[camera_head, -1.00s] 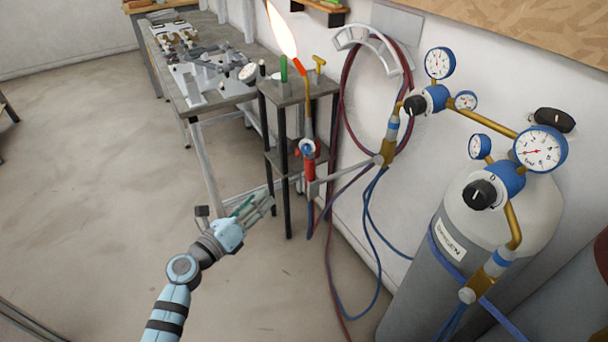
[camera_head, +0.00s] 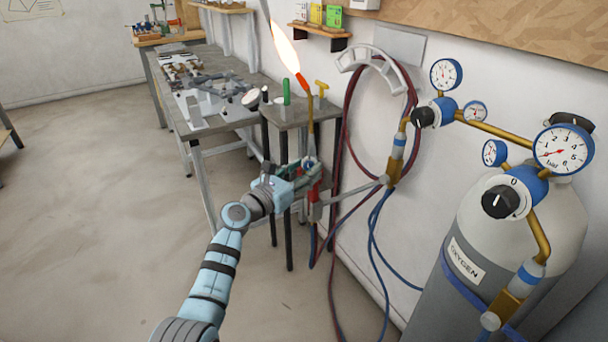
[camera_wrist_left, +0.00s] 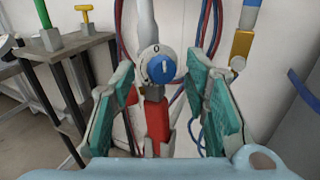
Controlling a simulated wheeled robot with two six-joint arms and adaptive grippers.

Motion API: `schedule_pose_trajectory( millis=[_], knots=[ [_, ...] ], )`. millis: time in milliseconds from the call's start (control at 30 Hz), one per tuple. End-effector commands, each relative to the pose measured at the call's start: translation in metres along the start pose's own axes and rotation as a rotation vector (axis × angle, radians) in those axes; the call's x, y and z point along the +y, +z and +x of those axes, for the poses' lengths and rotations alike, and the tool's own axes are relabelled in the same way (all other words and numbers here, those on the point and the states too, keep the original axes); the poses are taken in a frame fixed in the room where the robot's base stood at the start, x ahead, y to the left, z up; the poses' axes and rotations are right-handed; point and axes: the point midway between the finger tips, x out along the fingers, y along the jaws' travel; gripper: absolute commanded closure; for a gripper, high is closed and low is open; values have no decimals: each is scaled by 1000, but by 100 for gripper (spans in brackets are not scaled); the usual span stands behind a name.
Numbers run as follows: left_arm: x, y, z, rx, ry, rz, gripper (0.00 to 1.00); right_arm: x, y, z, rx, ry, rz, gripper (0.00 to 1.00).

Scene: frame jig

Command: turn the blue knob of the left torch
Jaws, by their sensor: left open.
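The left torch stands upright in a holder by the small side table, with a lit flame (camera_head: 285,46) at its tip. Its blue knob (camera_wrist_left: 161,68) shows in the left wrist view, with a white ring marked 0 around it and the red torch handle (camera_wrist_left: 158,122) below. My left gripper (camera_wrist_left: 160,92) is open, with its green-padded fingers on either side of the torch. The knob lies between and slightly beyond the fingertips, and I see no clear contact. In the head view my left gripper (camera_head: 300,170) reaches the torch and partly hides the knob. My right gripper is not in view.
A grey gas cylinder (camera_head: 440,290) with gauges and black knobs stands at the right. Red and blue hoses (camera_head: 375,240) hang along the wall. The small table (camera_head: 300,112) holds a green and a yellow item. A workbench (camera_head: 235,112) stands behind; the floor at left is clear.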

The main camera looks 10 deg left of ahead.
Motion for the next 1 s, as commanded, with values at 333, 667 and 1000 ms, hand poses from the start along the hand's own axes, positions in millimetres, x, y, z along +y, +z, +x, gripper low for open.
schedule_pose_trajectory(
  millis=[333,667,1000],
  knots=[
    [0,0,0,0,0,-1,93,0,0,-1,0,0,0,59],
    [0,-1,0,-6,0,-20,100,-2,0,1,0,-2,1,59],
    [-1,-4,-1,-69,9,-178,100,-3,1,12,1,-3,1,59]
  ],
)
